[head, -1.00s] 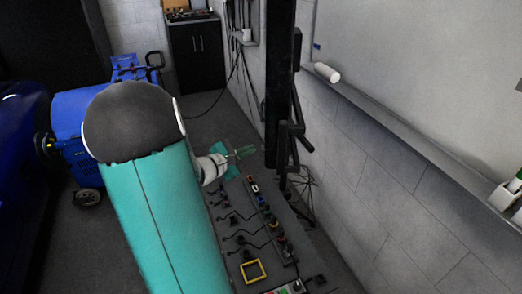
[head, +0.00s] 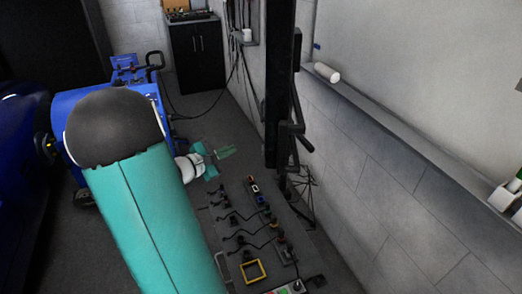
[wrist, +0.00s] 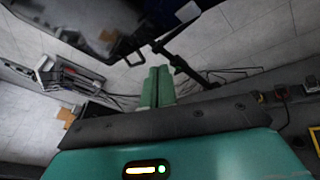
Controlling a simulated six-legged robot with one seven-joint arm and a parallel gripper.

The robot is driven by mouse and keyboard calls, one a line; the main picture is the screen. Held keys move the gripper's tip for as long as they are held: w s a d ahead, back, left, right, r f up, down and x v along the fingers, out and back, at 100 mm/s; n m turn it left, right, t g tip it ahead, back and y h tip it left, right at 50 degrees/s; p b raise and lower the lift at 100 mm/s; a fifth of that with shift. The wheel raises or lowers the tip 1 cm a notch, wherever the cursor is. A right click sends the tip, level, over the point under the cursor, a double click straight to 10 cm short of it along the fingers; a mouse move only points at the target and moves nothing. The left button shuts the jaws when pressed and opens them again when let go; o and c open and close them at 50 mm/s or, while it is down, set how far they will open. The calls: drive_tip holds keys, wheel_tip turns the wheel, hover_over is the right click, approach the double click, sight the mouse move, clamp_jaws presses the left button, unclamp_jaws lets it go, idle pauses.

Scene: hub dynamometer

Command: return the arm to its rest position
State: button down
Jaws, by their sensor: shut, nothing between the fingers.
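My gripper (head: 226,152) shows in the head view just right of my teal arm, above the far end of the board with switches and cables. Its green fingers are together with nothing between them. In the wrist view the fingers of my gripper (wrist: 157,87) stand side by side, closed, beyond the dark gripper body. My teal and dark grey arm covers much of the left and middle of the head view.
A panel (head: 237,223) with switches, cables and a yellow frame (head: 253,271) lies below right of my gripper. A black post (head: 279,85) stands near the wall. A blue machine (head: 82,103) is at left, partly hidden by my arm. A black cabinet (head: 197,56) stands behind.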

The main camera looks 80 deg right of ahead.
idle(0.3)
drive_tip(key=w+a+r+m+t+y, duration=0.2)
drive_tip(key=w+a+t+y, duration=0.3)
drive_tip(key=a, duration=0.8)
drive_tip(key=w+a+r+m+t+y, duration=0.1)
drive_tip(key=w+a+r+m+t, duration=0.15)
drive_tip(key=w+a, duration=0.75)
drive_tip(key=a+r+t+y, duration=0.2)
drive_tip(key=a+t+y, duration=0.1)
drive_tip(key=a, duration=1.1)
drive_tip(key=s+a+r+n+t+y, duration=0.1)
drive_tip(key=a+r+t+y, duration=0.2)
drive_tip(key=a, duration=1.1)
drive_tip(key=shift+a+t+y, duration=0.15)
drive_tip(key=shift+t+y, duration=0.25)
drive_tip(key=shift+t, duration=0.35)
